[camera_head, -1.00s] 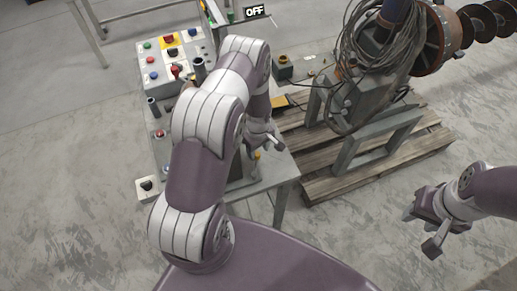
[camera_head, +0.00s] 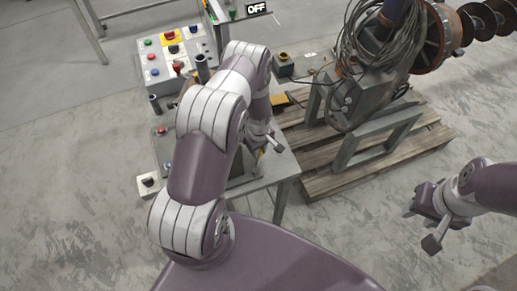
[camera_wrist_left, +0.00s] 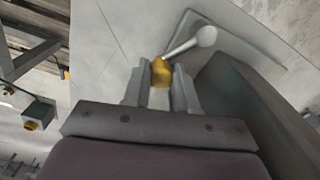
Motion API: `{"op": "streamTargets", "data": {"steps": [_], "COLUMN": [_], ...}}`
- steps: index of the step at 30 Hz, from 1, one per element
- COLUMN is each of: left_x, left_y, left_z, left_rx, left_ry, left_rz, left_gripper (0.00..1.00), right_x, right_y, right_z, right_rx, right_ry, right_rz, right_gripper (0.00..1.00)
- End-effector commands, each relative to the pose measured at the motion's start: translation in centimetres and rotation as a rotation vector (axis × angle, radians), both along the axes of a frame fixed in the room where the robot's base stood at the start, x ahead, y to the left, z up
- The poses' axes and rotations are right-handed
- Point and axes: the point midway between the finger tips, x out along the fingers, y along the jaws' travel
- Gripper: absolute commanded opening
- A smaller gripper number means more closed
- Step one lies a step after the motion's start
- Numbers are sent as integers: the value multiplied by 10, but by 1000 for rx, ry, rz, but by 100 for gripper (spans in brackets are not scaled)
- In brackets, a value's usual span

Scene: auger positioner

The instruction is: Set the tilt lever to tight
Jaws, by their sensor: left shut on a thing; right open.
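My left gripper (camera_wrist_left: 160,85) is shut on a small yellow knob (camera_wrist_left: 160,70), held between its fingertips in the left wrist view. A pale grey lever with a rounded end (camera_wrist_left: 206,36) lies just beyond the knob; I cannot tell whether the two are joined, or which is the tilt lever. In the head view my left gripper (camera_head: 262,142) is low over the right edge of the control table, and the knob is hidden there. No tight marking is readable. My right gripper (camera_head: 421,226) is open and empty at the right, above the floor.
The control table (camera_head: 277,185) carries a button box (camera_head: 153,62) with coloured buttons. My left arm covers much of it. The auger machine (camera_head: 368,95) sits on a wooden pallet (camera_head: 330,185) at the right.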

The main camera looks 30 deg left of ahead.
Motion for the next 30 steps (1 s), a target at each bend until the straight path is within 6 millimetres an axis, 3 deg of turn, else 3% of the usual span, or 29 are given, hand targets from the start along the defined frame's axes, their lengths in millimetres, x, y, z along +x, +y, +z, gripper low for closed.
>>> {"op": "streamTargets", "data": {"steps": [8,30], "left_x": [3,-3], "left_y": [-9,-47], "left_z": [-2,0], "left_rx": [0,0], "left_ry": [-1,-2], "left_rz": [-152,-811], "left_gripper": [0,0], "right_x": [0,0], "right_y": [0,0], "right_z": [-16,-50], "right_rx": [0,0], "right_ry": [0,0], "right_rz": [0,0], "right_gripper": [43,43]}}
